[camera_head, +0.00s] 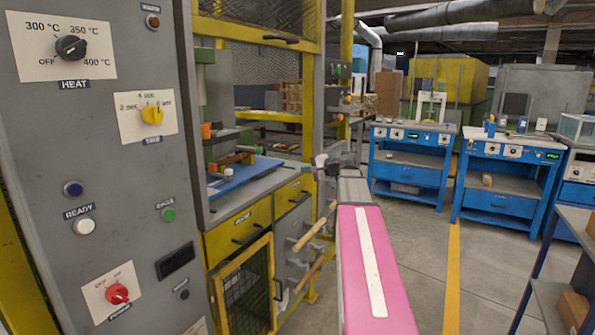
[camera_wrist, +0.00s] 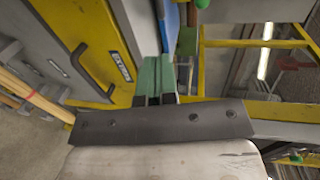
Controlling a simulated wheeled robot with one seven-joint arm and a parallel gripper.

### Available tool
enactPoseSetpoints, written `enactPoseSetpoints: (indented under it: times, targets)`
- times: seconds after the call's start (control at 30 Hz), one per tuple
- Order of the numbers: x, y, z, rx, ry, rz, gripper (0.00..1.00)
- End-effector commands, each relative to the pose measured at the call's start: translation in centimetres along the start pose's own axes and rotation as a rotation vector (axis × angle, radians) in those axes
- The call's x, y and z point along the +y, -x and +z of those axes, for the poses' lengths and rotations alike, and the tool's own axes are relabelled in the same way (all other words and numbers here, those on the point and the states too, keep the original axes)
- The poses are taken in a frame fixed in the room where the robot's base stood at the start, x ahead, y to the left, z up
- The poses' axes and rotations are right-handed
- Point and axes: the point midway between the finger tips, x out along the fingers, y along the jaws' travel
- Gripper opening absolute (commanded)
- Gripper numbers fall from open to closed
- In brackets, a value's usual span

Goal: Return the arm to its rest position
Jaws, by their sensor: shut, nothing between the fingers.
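My arm, with its pink link and white stripe, reaches forward from the bottom middle of the head view, beside the grey control cabinet. In the wrist view my gripper (camera_wrist: 155,76) shows beyond a dark bolted bar, with its two greenish fingers close together. It is shut and holds nothing. It points toward the yellow-framed machine, near a yellow drawer front (camera_wrist: 80,35). In the head view the far end of the arm is small, and the finger detail cannot be made out.
The control cabinet (camera_head: 105,215) stands close on the left. The machine's yellow drawer (camera_head: 238,228) and mesh door (camera_head: 243,290) are left of my arm, with wooden handles (camera_head: 313,235) jutting out. Blue benches (camera_head: 412,160) stand at the back right. Floor (camera_head: 425,240) is clear right of the arm.

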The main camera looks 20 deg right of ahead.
Motion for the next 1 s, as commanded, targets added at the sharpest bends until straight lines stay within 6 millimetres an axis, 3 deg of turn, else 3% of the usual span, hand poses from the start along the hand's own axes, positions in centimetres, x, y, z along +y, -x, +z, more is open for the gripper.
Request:
enactPoseSetpoints:
  times: [0.13,0.27,0.4,0.57,0.8,1.0]
  targets:
    - [1.1,0.1,0.7,-0.006,0.006,0.026,0.00]
    - [5.1,-1.7,3.4,-0.032,0.035,0.133,0.00]
    - [12.3,-4.0,8.3,-0.088,0.102,0.330,0.00]
    - [20.8,-5.2,14.5,-0.177,0.206,0.580,0.00]
    - [31.8,-3.5,23.6,-0.346,0.411,0.954,0.00]
    - [37.2,-0.7,28.2,-0.468,0.572,1.186,0.00]
